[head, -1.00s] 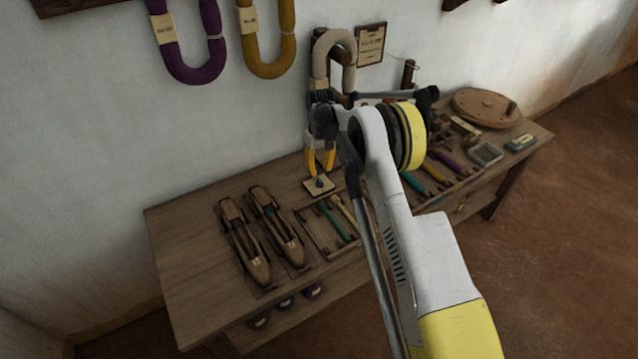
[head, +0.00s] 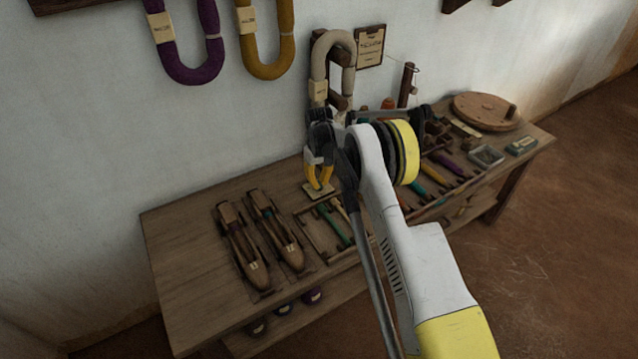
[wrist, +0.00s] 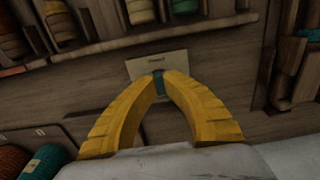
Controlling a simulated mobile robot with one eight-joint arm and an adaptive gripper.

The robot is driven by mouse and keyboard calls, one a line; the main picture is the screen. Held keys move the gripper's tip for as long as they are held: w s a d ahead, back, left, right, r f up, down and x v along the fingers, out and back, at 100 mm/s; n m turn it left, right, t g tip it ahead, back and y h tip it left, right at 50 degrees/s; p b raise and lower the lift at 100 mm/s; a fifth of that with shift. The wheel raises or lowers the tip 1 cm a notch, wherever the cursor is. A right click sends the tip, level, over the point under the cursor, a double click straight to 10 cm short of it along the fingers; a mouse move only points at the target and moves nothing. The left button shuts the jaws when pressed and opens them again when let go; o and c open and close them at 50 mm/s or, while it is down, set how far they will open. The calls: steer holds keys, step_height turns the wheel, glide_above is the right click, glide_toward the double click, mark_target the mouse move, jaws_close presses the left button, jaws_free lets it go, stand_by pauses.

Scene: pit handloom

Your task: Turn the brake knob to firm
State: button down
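The brake knob's pale square plate (head: 318,193) lies on the bench top, behind the tool tray. In the wrist view the plate (wrist: 145,67) carries a small dark mark, too small to read. A narrow teal knob (wrist: 159,84) stands in front of it, between my yellow fingertips. My gripper (head: 320,187) points down at the plate; in the wrist view my gripper (wrist: 160,76) has its tips close together, one on each side of the knob and seemingly touching it. The fingers hide much of the knob, and its setting cannot be read.
Two wooden shuttles (head: 243,247) lie to the left on the bench (head: 180,255). A tray of coloured tools (head: 336,224) is just in front of the plate. A beige yarn hank (head: 319,62) hangs behind my gripper. A round wooden lid (head: 484,108) lies far right.

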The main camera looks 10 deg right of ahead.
mark_target(319, 182)
steer(key=shift+m, duration=0.3)
steer(key=m, duration=0.5)
steer(key=shift+p, duration=0.4)
steer(key=m, duration=0.6)
steer(key=shift+m, duration=0.3)
steer(key=c, duration=1.5)
jaws_free()
steer(key=shift+r, duration=0.1)
step_height(319, 182, up, 12)
